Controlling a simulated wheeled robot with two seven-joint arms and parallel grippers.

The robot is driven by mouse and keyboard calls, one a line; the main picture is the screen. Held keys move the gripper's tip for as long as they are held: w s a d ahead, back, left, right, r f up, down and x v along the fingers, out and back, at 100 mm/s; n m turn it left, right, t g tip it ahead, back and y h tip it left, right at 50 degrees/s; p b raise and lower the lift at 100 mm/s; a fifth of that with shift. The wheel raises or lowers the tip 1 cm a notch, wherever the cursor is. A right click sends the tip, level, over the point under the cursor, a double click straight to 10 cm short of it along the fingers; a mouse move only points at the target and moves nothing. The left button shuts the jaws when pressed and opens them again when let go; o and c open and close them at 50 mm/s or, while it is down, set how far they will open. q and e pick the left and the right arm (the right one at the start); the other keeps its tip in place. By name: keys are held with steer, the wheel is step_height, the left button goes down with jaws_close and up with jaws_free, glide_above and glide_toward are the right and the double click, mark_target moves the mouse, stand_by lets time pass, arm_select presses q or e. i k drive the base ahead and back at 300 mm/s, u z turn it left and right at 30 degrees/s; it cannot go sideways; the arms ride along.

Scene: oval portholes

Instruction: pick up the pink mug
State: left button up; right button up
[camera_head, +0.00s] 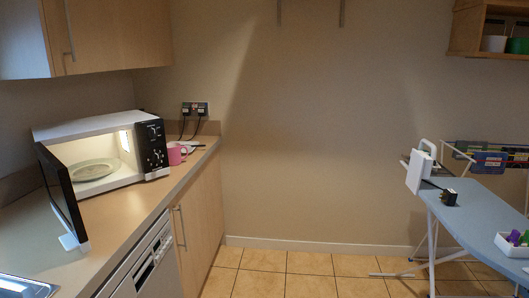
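The pink mug (175,155) stands upright on the counter (150,207), near its back end and just right of the microwave (110,160). The microwave's right side hides part of the mug's left side. A pale flat item (194,146) lies behind and to the right of the mug, too small to make out. Neither of my grippers shows in the head view.
The microwave door (62,192) stands open over the counter, with a plate (92,170) inside. Plugs (196,109) and cables are on the wall behind the mug. An ironing board (475,212) stands at right. The tiled floor (290,272) between is clear.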

mark_target(174, 153)
steer(key=z, duration=0.55)
steer(key=i, duration=2.8)
steer(key=u, duration=1.75)
